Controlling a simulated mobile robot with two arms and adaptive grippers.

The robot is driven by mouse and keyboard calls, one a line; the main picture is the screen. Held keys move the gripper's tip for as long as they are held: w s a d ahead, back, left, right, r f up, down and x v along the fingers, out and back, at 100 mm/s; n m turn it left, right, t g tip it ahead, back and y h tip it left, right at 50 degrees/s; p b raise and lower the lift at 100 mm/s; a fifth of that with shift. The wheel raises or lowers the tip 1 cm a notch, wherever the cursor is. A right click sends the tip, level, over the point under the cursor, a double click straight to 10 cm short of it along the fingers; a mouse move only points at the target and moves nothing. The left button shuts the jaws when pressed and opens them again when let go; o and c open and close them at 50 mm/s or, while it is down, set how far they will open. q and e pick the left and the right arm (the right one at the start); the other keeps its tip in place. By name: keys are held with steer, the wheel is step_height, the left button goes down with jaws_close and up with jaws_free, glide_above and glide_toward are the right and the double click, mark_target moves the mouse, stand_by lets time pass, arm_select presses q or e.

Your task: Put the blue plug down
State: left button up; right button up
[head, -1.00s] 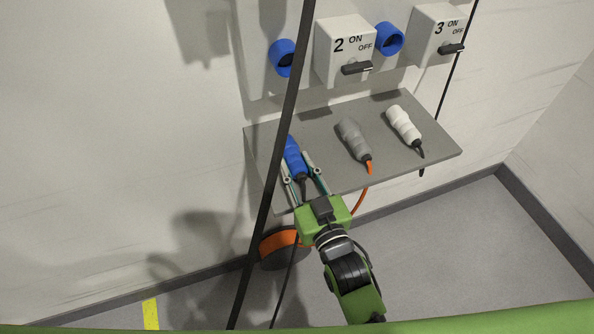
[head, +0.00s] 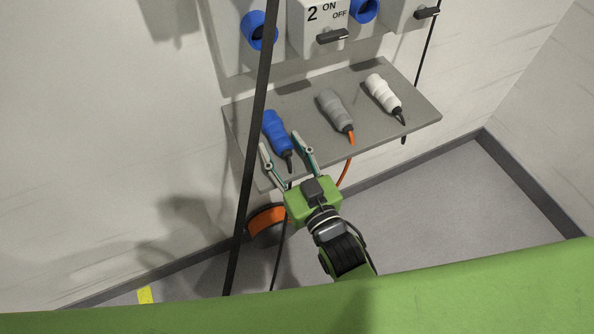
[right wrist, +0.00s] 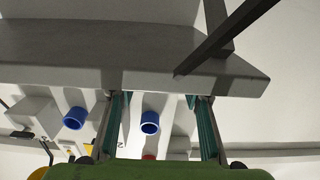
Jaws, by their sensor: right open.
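The blue plug (head: 275,133) lies on the grey shelf (head: 315,150) at its left end in the head view, its dark cable end toward the front edge. The jaws hold nothing. In the right wrist view the two fingers (right wrist: 160,108) stand wide apart, and the plug cannot be made out there. My left gripper is not in view.
A grey plug (head: 335,112) and a white plug (head: 382,94) lie to the right on the shelf. Blue sockets (head: 259,31) and a switch box marked 2 (head: 318,24) are on the wall above. A dark pole (head: 250,150) crosses left of the plug.

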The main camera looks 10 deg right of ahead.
steer(key=b+v, duration=0.1)
steer(key=v, duration=0.9)
steer(key=shift+b, duration=0.3)
steer(key=shift+w, duration=0.1)
steer(key=s+d+f+g+h, duration=0.1)
steer(key=s+d+f+g, duration=0.15)
steer(key=f, duration=1.05)
steer(key=s+d+f+g+h, duration=0.1)
steer(key=s+f+g, duration=0.2)
steer(key=f, duration=1)
steer(key=s+d+f+g+h, duration=0.1)
steer(key=s+f+g, duration=0.15)
steer(key=f, duration=1.05)
steer(key=s+d+f+g+h, duration=0.1)
steer(key=s+d+f+g, duration=0.3)
steer(key=s+f, duration=0.5)
steer(key=s+d+f+m+g+h, duration=0.1)
steer(key=s+d+f+g, duration=0.3)
steer(key=s+d+f, duration=0.5)
steer(key=s+f, duration=0.1)
steer(key=s, duration=0.4)
steer(key=shift+d+h, duration=0.15)
steer(key=shift+h, duration=0.15)
steer(key=shift+s+f, duration=0.1)
